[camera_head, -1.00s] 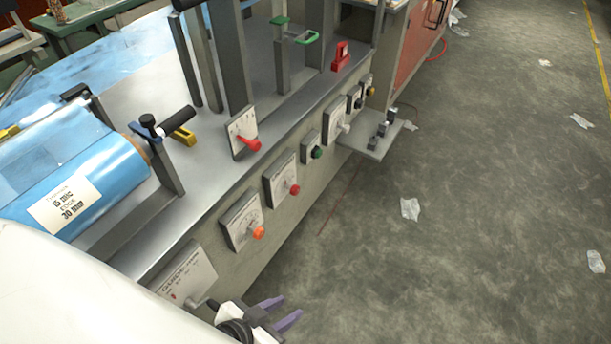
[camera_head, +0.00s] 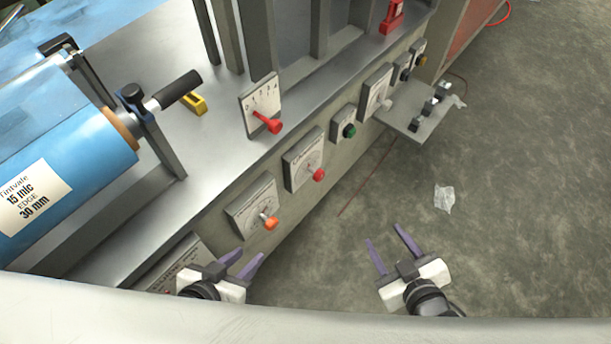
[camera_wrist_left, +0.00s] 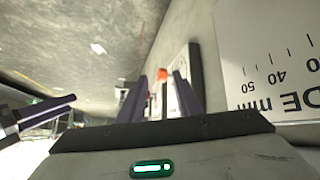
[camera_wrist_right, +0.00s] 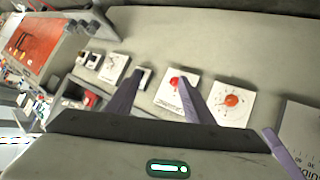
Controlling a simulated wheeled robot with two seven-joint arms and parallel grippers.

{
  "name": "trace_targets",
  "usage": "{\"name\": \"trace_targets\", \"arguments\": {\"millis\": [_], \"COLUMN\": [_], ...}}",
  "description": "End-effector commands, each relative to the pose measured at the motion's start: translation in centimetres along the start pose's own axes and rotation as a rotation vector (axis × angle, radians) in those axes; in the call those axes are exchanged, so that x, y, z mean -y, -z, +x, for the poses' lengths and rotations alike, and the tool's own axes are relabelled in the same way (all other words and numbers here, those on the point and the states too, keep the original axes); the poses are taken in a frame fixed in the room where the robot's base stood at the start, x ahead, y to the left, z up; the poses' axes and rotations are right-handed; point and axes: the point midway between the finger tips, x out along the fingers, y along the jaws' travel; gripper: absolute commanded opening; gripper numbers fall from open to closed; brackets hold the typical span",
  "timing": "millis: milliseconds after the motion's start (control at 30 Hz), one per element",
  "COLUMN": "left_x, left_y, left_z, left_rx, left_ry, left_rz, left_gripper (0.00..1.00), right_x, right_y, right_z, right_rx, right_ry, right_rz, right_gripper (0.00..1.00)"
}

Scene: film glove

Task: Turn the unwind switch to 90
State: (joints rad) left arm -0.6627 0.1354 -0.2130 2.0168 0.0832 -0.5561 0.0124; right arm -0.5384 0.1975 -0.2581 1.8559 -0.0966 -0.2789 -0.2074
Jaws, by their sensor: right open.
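A row of dial panels runs along the machine's front. One has an orange knob (camera_head: 270,222) and another a red knob (camera_head: 318,174); I cannot read which one says unwind. A panel on the tabletop has a red lever (camera_head: 267,122) and a numbered scale. My left gripper (camera_head: 251,253) is open and empty, just below the orange-knob panel; in the left wrist view the orange knob (camera_wrist_left: 162,76) shows between its fingers. My right gripper (camera_head: 382,233) is open and empty over the floor, apart from the panels. In its wrist view the red knob (camera_wrist_right: 175,82) shows beyond the fingertips.
A blue film roll (camera_head: 75,150) sits on the machine at left. A green knob (camera_head: 349,130) and further panels continue along the front. A small shelf (camera_head: 405,118) juts out beyond them. The floor (camera_head: 530,220) at right is open, with scraps of film.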

Motion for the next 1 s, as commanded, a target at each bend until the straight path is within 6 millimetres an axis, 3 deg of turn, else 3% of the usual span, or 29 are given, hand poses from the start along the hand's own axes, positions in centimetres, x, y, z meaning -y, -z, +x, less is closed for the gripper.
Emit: {"name": "trace_targets", "arguments": {"millis": [33,200,333,500,700,1000], "left_x": [-0.1,-1.3,-2.3,-3.6,-4.6,-5.1], "left_y": [-1.6,-2.8,-3.9,-5.0,-5.5,-5.1], "left_z": [2.8,6.3,8.4,10.0,10.4,10.1], "left_rx": [-0.009,-0.015,-0.019,-0.018,-0.017,-0.034], "left_ry": [-0.017,-0.078,-0.127,-0.189,-0.230,-0.251], "left_rz": [0.000,-0.012,-0.013,-0.005,0.005,0.000], "left_gripper": [0.31,0.31,0.31,0.31,0.31,0.31], "right_x": [-0.1,-0.7,0.1,1.5,2.3,3.7], "right_y": [-0.9,2.2,3.6,3.8,3.1,4.9], "right_z": [3.8,10.6,14.3,17.2,18.6,20.4], "right_rx": [-0.082,-0.362,-0.557,-0.757,-0.885,-0.915], "right_ry": [-0.024,-0.141,-0.257,-0.408,-0.513,-0.539], "right_rz": [-0.164,-0.785,-1.254,-1.761,-2.086,-2.150], "right_gripper": [0.48,0.48,0.48,0.48,0.48,0.48]}}
